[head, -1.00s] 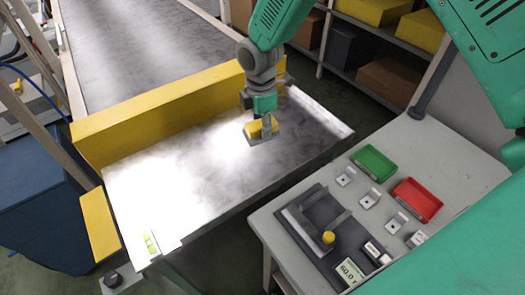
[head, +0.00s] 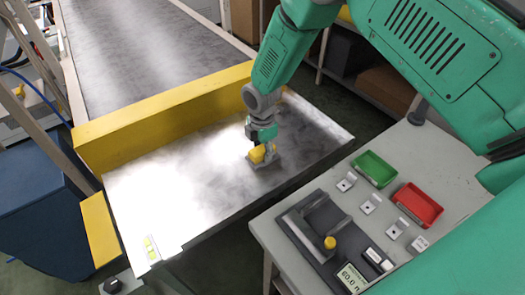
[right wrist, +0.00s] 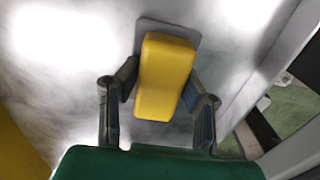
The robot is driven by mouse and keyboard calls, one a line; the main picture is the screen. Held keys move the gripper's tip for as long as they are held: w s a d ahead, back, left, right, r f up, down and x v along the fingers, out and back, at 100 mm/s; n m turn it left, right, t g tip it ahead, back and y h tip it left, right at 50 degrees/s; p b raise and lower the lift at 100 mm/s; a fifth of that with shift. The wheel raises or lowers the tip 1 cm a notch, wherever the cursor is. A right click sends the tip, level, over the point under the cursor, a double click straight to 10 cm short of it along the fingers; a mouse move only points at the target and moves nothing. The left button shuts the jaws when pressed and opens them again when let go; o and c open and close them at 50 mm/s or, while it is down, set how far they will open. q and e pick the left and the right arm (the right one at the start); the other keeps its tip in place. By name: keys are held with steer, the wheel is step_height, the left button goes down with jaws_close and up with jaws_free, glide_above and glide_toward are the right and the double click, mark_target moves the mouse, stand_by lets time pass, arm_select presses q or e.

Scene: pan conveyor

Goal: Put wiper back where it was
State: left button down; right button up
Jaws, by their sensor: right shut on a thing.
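The wiper, a yellow block handle (head: 257,154) on a thin grey pad, stands on the shiny metal pan surface (head: 190,205) in the head view. My right gripper (head: 265,148) is shut on its yellow handle from above. In the right wrist view the handle (right wrist: 165,75) sits between the two fingers, with the grey pad (right wrist: 150,25) showing behind it. The pad appears to touch the metal, though exact contact is hard to tell. My left gripper is not in view.
A yellow barrier (head: 165,118) runs along the back, with the conveyor (head: 150,45) behind it. At right, a side table (head: 300,205) holds a green tray (head: 375,169), a red tray (head: 417,204), small metal brackets and a dark device with a yellow knob (head: 330,243). A gap separates the table from the pan.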

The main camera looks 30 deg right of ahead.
mark_target(263, 149)
steer(key=shift+f, duration=0.3)
steer(key=o, duration=1)
step_height(263, 149, up, 12)
steer(key=shift+a+r, duration=0.1)
steer(key=shift+r, duration=0.05)
